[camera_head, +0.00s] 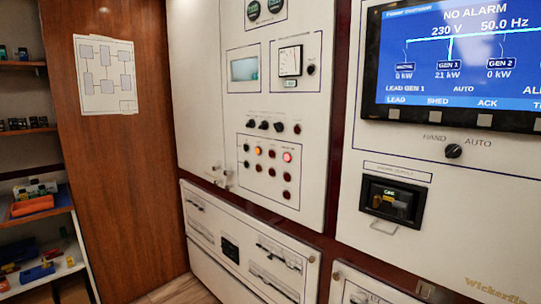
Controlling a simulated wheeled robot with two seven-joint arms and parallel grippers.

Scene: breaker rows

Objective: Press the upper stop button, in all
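No button is readably marked as a stop button. A white cabinet panel (312,150) in the middle carries a boxed group of small round buttons or lamps. One of them glows red (287,157) at the right of the group's upper row, and one glows orange (258,151) at its left. Darker red round ones sit below, including the lowest one (286,195). Another dark red button (297,129) is above the box, right of several black knobs (264,125). Neither of my grippers is in view.
A large blue screen (460,55) reads NO ALARM. Below it are a HAND/AUTO knob (453,151) and a black-framed unit (392,201). A lower drawer panel (215,235) has long slots. Wood panelling (130,180) and shelves (30,215) with small parts stand at the left.

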